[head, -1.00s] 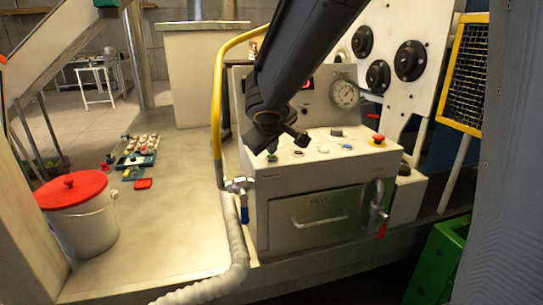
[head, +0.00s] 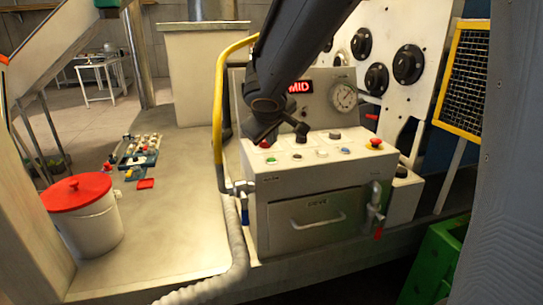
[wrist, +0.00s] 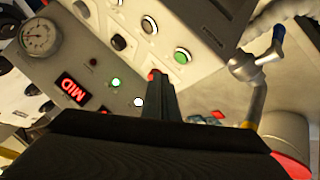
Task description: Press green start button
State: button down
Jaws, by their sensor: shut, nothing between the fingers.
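The green button (head: 271,159) is at the front left of the control panel's sloping top. In the wrist view the green button (wrist: 182,56) shows clear, with a pale ring around it. My gripper (head: 259,141) is shut and empty, above the panel's left back corner. In the wrist view the shut fingertips (wrist: 158,79) appear beside a small red button (wrist: 154,73), which they partly cover. The green button lies past the tips, up and to the right. A gap shows between tips and green button in that view; touching of the red button cannot be told.
Other buttons and a red mushroom knob (head: 375,142) sit on the panel (head: 318,161). A display reading MID (head: 300,87) and a gauge (head: 344,96) stand behind. A yellow pipe (head: 218,110) rises close left. A red-lidded bucket (head: 92,222) stands at left.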

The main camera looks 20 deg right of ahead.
notch_tip(320, 180, up, 2)
jog(key=shift+r+p, duration=0.15)
jog(key=shift+p, duration=0.5)
jog(key=s+f+m+g+y, duration=0.1)
jog(key=s+f+m+g, duration=0.1)
jog(key=s+f, duration=0.6)
jog(key=s+f+m+g+y, duration=0.1)
jog(key=s+f+m+g, duration=0.2)
jog(key=s+f, duration=0.6)
jog(key=s+g, duration=0.2)
jog(key=s, duration=0.5)
jog(key=shift+f+g+y, duration=0.3)
jog(key=shift+y, duration=0.1)
